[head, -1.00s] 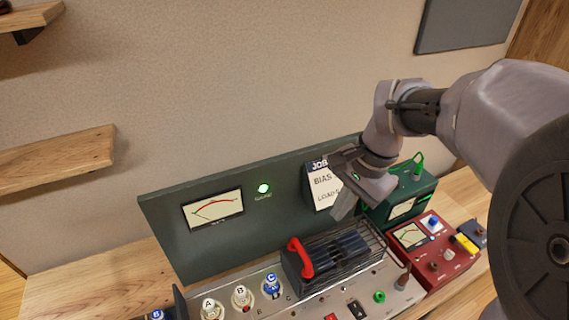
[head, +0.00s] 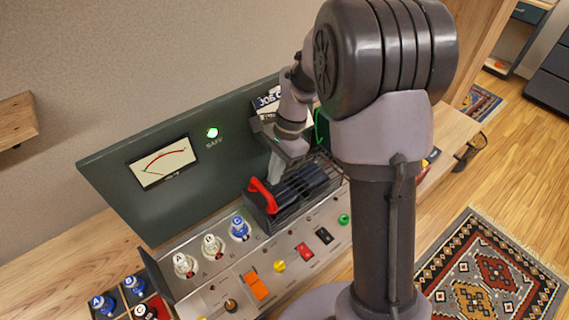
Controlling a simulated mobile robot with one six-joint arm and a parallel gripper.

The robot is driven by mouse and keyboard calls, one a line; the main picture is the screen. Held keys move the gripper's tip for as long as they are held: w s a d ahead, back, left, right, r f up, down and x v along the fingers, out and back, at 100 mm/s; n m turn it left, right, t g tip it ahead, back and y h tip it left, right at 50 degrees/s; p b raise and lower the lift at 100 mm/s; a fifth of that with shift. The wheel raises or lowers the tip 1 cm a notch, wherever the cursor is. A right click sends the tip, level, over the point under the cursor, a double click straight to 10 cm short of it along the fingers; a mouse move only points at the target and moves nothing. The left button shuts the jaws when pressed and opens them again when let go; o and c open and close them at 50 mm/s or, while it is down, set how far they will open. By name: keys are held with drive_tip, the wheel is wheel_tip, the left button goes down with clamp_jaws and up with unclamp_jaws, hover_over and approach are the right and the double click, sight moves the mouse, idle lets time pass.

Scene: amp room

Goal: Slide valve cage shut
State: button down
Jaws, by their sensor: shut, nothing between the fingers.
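The valve cage (head: 318,188) is a dark wire-barred slide with a red handle (head: 262,195) on its left end. It sits over dark cylinders on the right part of the amp's metal deck (head: 283,246). Three valves stand uncovered to its left: a white one marked A (head: 185,265), another white one (head: 212,246) and a blue-topped one (head: 240,229) closest to the handle. My gripper (head: 275,173) is shut and empty, pointing down just behind and right of the red handle. I cannot tell whether its fingertips touch the handle or cage.
The green back panel (head: 110,190) with a meter (head: 162,162) and a lit green lamp (head: 212,132) rises close behind. Switches and knobs, including an orange switch (head: 255,286), line the deck's front. A tray of spare valves (head: 133,284) is at lower left. My arm hides the right side.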

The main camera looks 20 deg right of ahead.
drive_tip(key=shift+s+a, duration=0.2)
drive_tip(key=shift+a, duration=0.4)
drive_tip(key=shift+a, duration=0.15)
drive_tip(key=s+a, duration=0.3)
drive_tip(key=a, duration=0.5)
drive_tip(key=s+a, duration=0.2)
drive_tip(key=a, duration=0.7)
drive_tip(key=s+a, duration=0.3)
drive_tip(key=a, duration=0.6)
drive_tip(key=shift+s+a+b, duration=0.2)
drive_tip(key=shift+s+b, duration=0.15)
drive_tip(key=shift+s+a, duration=0.1)
drive_tip(key=shift+a, duration=0.15)
